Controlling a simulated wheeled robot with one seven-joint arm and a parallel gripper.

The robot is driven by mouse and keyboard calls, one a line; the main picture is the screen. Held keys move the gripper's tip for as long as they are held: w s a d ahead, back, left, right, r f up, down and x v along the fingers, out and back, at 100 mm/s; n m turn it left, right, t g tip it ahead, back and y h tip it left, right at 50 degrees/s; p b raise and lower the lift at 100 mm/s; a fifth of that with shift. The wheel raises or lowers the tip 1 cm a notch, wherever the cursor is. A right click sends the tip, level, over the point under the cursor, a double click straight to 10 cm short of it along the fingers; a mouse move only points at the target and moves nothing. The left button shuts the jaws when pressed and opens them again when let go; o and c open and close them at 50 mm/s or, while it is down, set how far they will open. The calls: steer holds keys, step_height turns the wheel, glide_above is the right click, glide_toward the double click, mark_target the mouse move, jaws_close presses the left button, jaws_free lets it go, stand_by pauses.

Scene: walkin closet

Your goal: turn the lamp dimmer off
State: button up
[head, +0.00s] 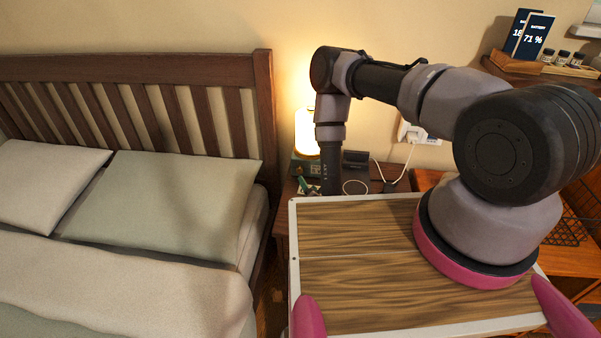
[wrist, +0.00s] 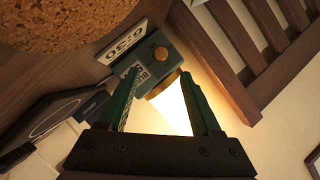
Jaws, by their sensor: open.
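The lamp (head: 307,132) glows on the nightstand beside the bed in the head view, lit warm and bright. Its glowing shade also shows in the wrist view (wrist: 172,105), between and beyond my fingers. A round brass-coloured knob (wrist: 161,54) sits on a teal box (wrist: 150,68) by the lamp's base; it looks like the dimmer. My gripper (wrist: 160,73) is open, with its two green fingers apart and nothing seen between them. The knob shows just past the fingertips, apart from them as far as I can tell. In the head view my arm partly hides the lamp.
A round cork piece (wrist: 65,22) and a dark flat pad (wrist: 50,122) lie nearby. The wooden headboard (head: 262,110) rises left of the nightstand. A white cable (head: 390,180) runs to the wall socket.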

mark_target(300, 171)
steer(key=x, duration=1)
steer(key=shift+r, duration=0.1)
jaws_close()
